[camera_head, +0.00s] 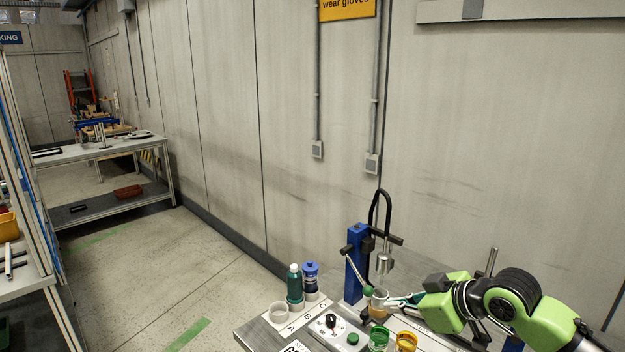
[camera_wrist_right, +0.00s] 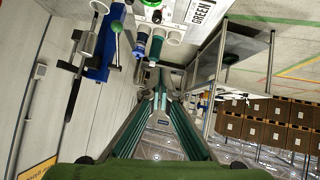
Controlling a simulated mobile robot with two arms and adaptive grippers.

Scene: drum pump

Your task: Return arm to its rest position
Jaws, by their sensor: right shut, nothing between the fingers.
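My right arm (camera_head: 510,305), green and black, reaches in from the right over the bench. Its gripper (camera_head: 392,302) is shut and empty, its tips appearing close to a clear cup with amber content (camera_head: 378,307); I cannot tell if they touch. In the wrist view the closed fingers (camera_wrist_right: 161,98) converge with nothing between them. The blue pump post (camera_head: 355,265) stands behind, with a black hose, a metal nozzle (camera_head: 384,264) and a lever with a green knob (camera_head: 368,290). The pump also shows in the wrist view (camera_wrist_right: 104,45). My left gripper is out of view.
On the bench (camera_head: 258,335) stand a green bottle (camera_head: 294,285), a blue-capped bottle (camera_head: 311,278), a white cup (camera_head: 279,313), a control panel (camera_head: 331,325), and green (camera_head: 379,338) and yellow (camera_head: 406,341) containers. The wall is close behind. Open floor (camera_head: 170,270) lies left.

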